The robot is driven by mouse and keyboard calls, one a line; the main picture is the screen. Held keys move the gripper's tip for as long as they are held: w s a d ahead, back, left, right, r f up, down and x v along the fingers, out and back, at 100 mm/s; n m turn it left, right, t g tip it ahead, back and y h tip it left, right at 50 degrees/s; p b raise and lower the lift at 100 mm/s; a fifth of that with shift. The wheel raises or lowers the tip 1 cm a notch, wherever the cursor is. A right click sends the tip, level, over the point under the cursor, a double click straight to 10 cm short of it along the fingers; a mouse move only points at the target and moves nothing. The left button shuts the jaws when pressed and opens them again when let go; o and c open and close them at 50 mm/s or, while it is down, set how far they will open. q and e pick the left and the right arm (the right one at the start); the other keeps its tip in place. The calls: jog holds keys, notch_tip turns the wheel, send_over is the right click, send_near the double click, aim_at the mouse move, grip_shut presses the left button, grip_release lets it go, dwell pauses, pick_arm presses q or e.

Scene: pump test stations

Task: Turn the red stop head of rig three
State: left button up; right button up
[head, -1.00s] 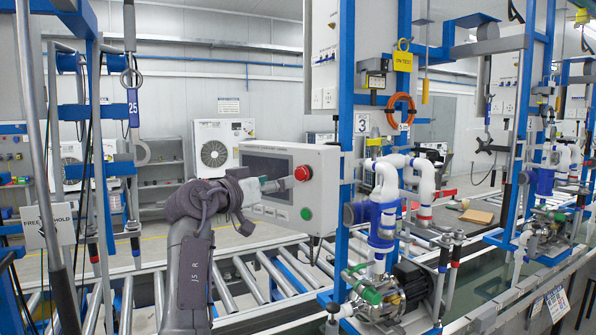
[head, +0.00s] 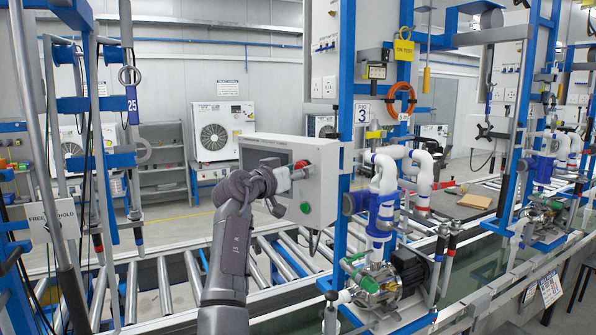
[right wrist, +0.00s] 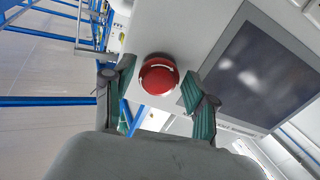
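The red stop head (head: 300,164) sits at the upper right of the front of rig three's grey control box (head: 322,186). In the head view it is partly hidden by my right gripper (head: 297,174). In the right wrist view the round red head (right wrist: 158,76) shows whole, between the tips of my open right gripper (right wrist: 158,84). A finger stands on either side, with a small gap seen between each finger and the head. I cannot tell the exact depth between them. My left gripper is not in view.
The box carries a dark screen (right wrist: 262,68) and a green button (head: 305,208) below the red head. A blue post (head: 345,130) with a "3" sign (head: 362,115) stands right of the box. Pump piping (head: 383,195) is further right. A roller conveyor (head: 165,285) runs below.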

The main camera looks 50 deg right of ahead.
jog(key=c, duration=0.8)
jog(key=m+b, duration=0.6)
jog(key=b, duration=0.1)
jog(key=shift+d+m, duration=0.1)
jog(key=shift+m, duration=0.2)
jog(key=o, duration=1.2)
